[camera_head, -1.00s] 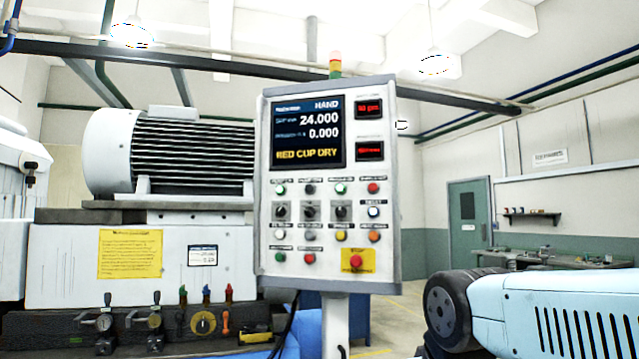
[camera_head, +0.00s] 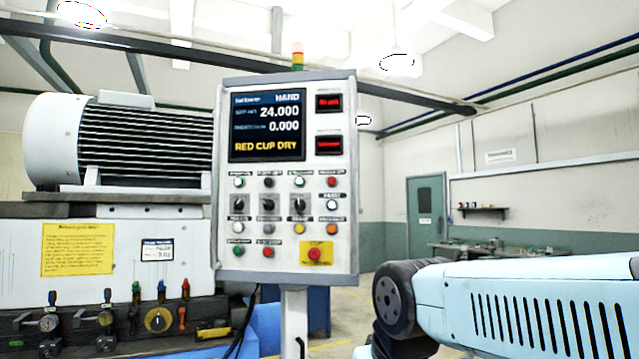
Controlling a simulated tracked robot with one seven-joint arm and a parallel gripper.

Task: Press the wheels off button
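The control panel (camera_head: 349,215) stands upright on a post in the middle of the view. Its screen (camera_head: 267,125) reads HAND, 24.000, 0.000 and RED CUP DRY. Below are rows of small buttons and black selector switches. Red buttons show at the upper right (camera_head: 332,181) and in the bottom row (camera_head: 268,252); a green button (camera_head: 238,251) is left of the latter. A large red stop button (camera_head: 314,254) sits on a yellow plate. The labels are too small to read, so I cannot tell which button is wheels off. My gripper is not in view; my light blue arm is at lower right.
A large ribbed motor (camera_head: 130,145) sits on the white machine left of the panel. Valves and coloured levers (camera_head: 160,292) line its front. A workbench (camera_head: 500,250) and a green door (camera_head: 427,220) are far behind. Open floor shows right of the post.

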